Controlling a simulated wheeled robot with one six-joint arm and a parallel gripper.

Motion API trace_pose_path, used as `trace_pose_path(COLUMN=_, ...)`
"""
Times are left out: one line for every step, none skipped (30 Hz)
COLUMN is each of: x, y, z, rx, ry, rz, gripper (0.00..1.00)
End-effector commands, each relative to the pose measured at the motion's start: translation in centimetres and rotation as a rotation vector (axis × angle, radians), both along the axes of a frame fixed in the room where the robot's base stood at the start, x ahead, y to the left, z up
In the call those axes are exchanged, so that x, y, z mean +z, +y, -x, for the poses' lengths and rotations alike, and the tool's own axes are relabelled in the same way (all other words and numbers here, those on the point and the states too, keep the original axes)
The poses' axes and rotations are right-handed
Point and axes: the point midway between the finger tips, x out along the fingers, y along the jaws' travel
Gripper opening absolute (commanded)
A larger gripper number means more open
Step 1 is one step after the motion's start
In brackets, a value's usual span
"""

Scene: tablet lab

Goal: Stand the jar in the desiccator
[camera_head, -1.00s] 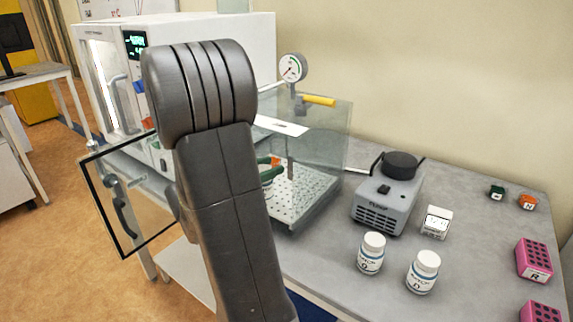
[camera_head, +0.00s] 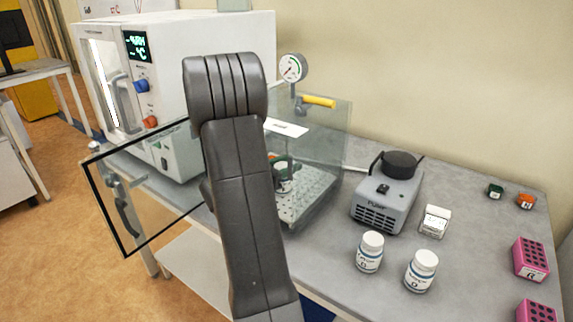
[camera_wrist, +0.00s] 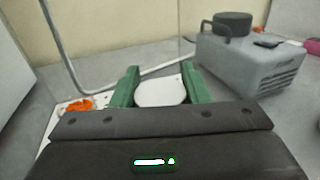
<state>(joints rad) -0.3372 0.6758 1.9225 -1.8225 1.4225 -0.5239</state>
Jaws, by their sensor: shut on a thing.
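The desiccator is a clear box (camera_head: 325,130) on the bench with a perforated tray floor (camera_head: 310,195); its framed glass door (camera_head: 140,205) stands open at the left. My gripper (camera_head: 281,163) reaches inside, partly hidden by my arm. Its green fingers are shut on the jar (camera_head: 283,180), a small white one with a dark band, over the tray. In the wrist view, the jar's white lid (camera_wrist: 160,91) sits between the two fingers (camera_wrist: 157,84). I cannot tell whether the jar's base touches the tray.
Orange material (camera_wrist: 74,106) lies beside the gripper in the wrist view. A grey pump (camera_head: 388,195) stands right of the desiccator. A white oven-like cabinet (camera_head: 190,75) stands left.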

Motion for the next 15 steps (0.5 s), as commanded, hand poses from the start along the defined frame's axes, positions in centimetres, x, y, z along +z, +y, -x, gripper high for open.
trace_pose_path(x=0.03, y=0.01, z=0.01, rx=0.0, ry=0.0, rz=0.0, gripper=0.12)
trace_pose_path(x=0.03, y=0.01, z=0.01, rx=0.0, ry=0.0, rz=0.0, gripper=0.12)
trace_pose_path(x=-0.02, y=0.01, z=0.01, rx=0.0, ry=0.0, rz=0.0, gripper=0.12)
trace_pose_path(x=-0.11, y=0.01, z=0.01, rx=0.0, ry=0.0, rz=0.0, gripper=0.12)
trace_pose_path(x=-0.23, y=0.01, z=0.01, rx=0.0, ry=0.0, rz=0.0, gripper=0.12)
trace_pose_path(x=-0.41, y=0.01, z=0.01, rx=0.0, ry=0.0, rz=0.0, gripper=0.12)
trace_pose_path(x=-0.51, y=0.0, z=0.01, rx=0.0, ry=0.0, rz=0.0, gripper=0.12)
trace_pose_path(x=-0.6, y=0.0, z=0.01, rx=0.0, ry=0.0, rz=0.0, gripper=0.12)
trace_pose_path(x=-0.42, y=0.0, z=0.01, rx=0.0, ry=0.001, rz=-0.001, gripper=0.49)
trace_pose_path(x=-0.41, y=0.0, z=0.01, rx=0.0, ry=0.001, rz=-0.001, gripper=0.55)
trace_pose_path(x=-0.4, y=0.0, z=0.01, rx=0.0, ry=0.001, rz=-0.001, gripper=0.61)
trace_pose_path(x=-0.4, y=0.01, z=0.02, rx=0.0, ry=0.001, rz=-0.001, gripper=0.63)
trace_pose_path(x=-0.4, y=0.01, z=0.02, rx=0.0, ry=0.001, rz=-0.001, gripper=0.63)
trace_pose_path(x=-0.4, y=0.01, z=0.02, rx=0.0, ry=0.001, rz=-0.001, gripper=0.63)
trace_pose_path(x=-0.4, y=0.01, z=0.02, rx=0.0, ry=0.001, rz=-0.001, gripper=0.63)
